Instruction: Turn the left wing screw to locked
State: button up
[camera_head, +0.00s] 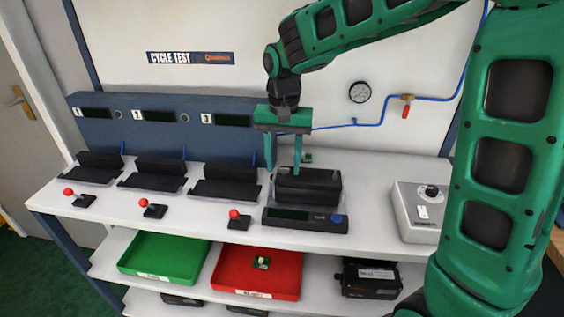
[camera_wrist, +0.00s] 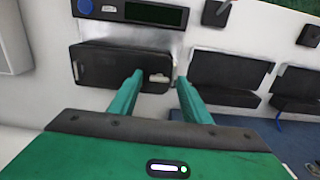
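A dark box-shaped device (camera_head: 309,187), likely the valve positioner, stands on the white bench behind a display unit with a blue button (camera_head: 303,219). It also shows in the wrist view (camera_wrist: 105,68), turned around. A small pale piece (camera_wrist: 159,78), possibly the left wing screw, shows at the device's end that is left in the head view. My gripper (camera_head: 283,170) points down at that end. Its two green fingers are apart, and the pale piece appears between their tips in the wrist view. I cannot tell whether they touch it. The piece's lock position is not readable.
Several black cradles (camera_head: 226,183) and red-knobbed levers (camera_head: 237,217) line the bench to the left. A grey control box (camera_head: 417,211) stands at right. Green (camera_head: 142,268) and red (camera_head: 229,283) trays lie on the shelf below. A gauge (camera_head: 360,92) and blue tubing are on the back wall.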

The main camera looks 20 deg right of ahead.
jog(key=shift+r, duration=0.1)
notch_tip(320, 180, up, 10)
jog(key=shift+r, duration=0.25)
jog(key=shift+w, duration=0.1)
dwell(0.3)
jog(key=s+d+f+m, duration=0.1)
jog(key=s+d+f, duration=0.1)
jog(key=s+d, duration=0.6)
jog(key=s+d+f, duration=0.2)
jog(key=s+d, duration=0.3)
jog(key=d, duration=0.5)
jog(key=s+d+f, duration=0.3)
jog(key=s, duration=0.4)
jog(key=s+d+f, duration=0.2)
jog(key=s+f, duration=0.2)
jog(key=s, duration=0.4)
jog(key=shift+s+d+m, duration=0.2)
jog(key=shift+d+m, duration=0.1)
jog(key=shift+d, duration=0.1)
jog(key=shift+w+f, duration=0.1)
jog(key=shift+w, duration=0.05)
